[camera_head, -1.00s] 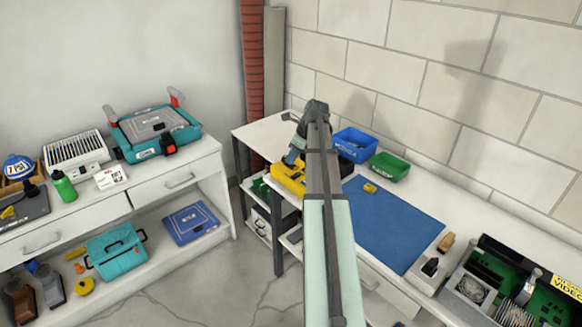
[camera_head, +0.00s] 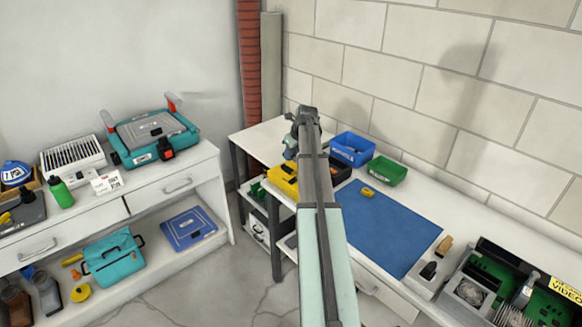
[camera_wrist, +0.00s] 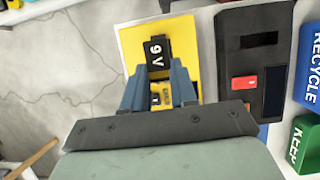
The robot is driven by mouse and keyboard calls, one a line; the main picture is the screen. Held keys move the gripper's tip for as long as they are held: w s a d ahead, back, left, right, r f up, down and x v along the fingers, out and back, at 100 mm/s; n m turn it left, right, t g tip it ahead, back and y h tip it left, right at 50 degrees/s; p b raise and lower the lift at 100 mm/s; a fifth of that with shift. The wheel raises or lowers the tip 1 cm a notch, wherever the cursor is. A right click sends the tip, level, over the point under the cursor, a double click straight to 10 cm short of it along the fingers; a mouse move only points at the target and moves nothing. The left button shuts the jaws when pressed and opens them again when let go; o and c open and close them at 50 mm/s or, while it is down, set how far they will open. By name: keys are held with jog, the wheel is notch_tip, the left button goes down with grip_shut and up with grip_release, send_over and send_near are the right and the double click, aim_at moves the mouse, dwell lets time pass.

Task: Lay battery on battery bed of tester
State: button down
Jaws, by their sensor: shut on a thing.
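My gripper (camera_wrist: 160,88) has blue fingers shut on a dark battery (camera_wrist: 158,55) marked "9 V". In the wrist view the battery is in front of a yellow device (camera_wrist: 187,35) with a pale edge. I take this device to be the tester; it also shows at the left of the workbench in the head view (camera_head: 283,180). My gripper (camera_head: 290,153) is above the device there. The battery and my fingers hide part of the yellow face. I cannot make out the battery bed, nor tell whether the battery touches the device.
A black device with a red switch (camera_wrist: 245,82) lies right of the yellow one. Blue (camera_head: 352,148) and green (camera_head: 388,169) bins stand behind. A small yellow object (camera_head: 368,191) lies on the blue mat (camera_head: 385,230), which is otherwise mostly clear.

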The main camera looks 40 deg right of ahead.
aim_at(289, 171)
jog(key=shift+f, duration=2.95)
jog(key=shift+f, duration=0.1)
jog(key=c, duration=0.9)
grip_release()
jog(key=v, duration=1.2)
jog(key=shift+o, duration=0.5)
